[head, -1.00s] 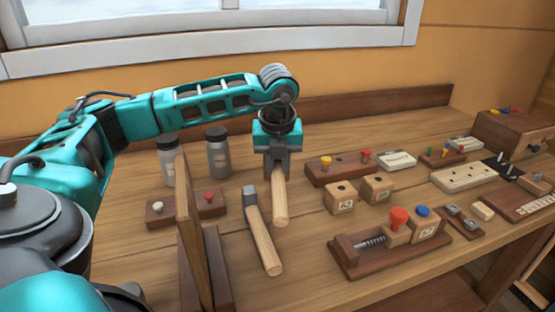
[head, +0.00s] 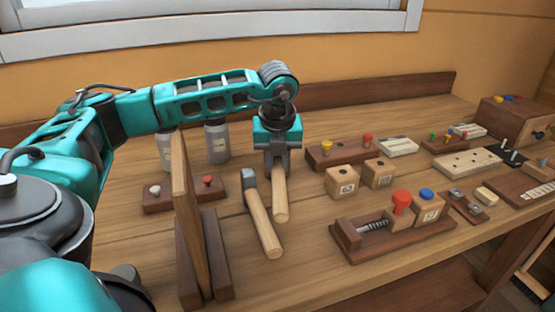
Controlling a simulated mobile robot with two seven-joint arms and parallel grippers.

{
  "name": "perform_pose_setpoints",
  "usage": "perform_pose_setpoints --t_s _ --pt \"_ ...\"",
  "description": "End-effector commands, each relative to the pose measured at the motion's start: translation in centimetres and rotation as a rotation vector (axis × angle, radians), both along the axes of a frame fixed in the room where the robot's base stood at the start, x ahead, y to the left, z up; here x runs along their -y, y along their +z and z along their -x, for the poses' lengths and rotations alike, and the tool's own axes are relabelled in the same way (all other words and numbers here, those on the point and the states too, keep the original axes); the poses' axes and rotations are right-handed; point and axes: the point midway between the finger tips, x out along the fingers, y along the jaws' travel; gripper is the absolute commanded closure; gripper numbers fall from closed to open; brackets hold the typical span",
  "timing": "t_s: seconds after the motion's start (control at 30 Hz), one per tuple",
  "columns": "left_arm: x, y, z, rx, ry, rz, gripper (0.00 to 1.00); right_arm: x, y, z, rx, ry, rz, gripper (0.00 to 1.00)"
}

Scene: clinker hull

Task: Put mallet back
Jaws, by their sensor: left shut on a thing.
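My left gripper (head: 278,160) is shut on a pale wooden handle, which I take to be the mallet (head: 280,202). The handle points down and toward me from the jaws. The mallet's head is hidden by the gripper. A hammer (head: 262,220) with a grey head and a wooden handle lies on the bench just left of the mallet. I cannot tell whether the mallet touches the bench. My right gripper is out of view.
An upright wooden board (head: 190,220) stands left of the hammer. Two grey bottles, one (head: 217,143) nearer the gripper, stand behind. A small vise (head: 375,235) and wooden blocks (head: 342,182) lie to the right. Bare bench (head: 300,270) shows in front.

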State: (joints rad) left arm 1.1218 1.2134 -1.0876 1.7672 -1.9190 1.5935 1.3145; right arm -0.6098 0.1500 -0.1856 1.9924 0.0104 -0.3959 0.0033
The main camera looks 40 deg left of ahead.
Motion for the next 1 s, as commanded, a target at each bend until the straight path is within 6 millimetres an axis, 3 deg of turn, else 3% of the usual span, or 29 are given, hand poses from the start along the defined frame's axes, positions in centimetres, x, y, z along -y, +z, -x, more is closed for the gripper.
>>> perform_pose_setpoints --t_s 0.17,0.2,0.5,0.77,1.0 --pt "0.0 -0.4 -0.1 0.003 0.000 0.000 1.00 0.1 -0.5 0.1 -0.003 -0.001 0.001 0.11" --pt "0.0 -0.3 -0.1 0.004 -0.001 0.001 0.74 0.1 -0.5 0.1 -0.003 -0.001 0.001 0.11" --pt "0.0 -0.3 0.0 0.001 0.000 0.000 0.46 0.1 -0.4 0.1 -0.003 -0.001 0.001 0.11" --pt "0.0 -0.3 0.0 -0.002 -0.001 0.000 0.46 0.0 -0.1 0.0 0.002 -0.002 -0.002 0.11" --pt "0.0 2.1 0.0 0.001 0.000 0.001 0.46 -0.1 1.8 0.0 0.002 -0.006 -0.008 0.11"
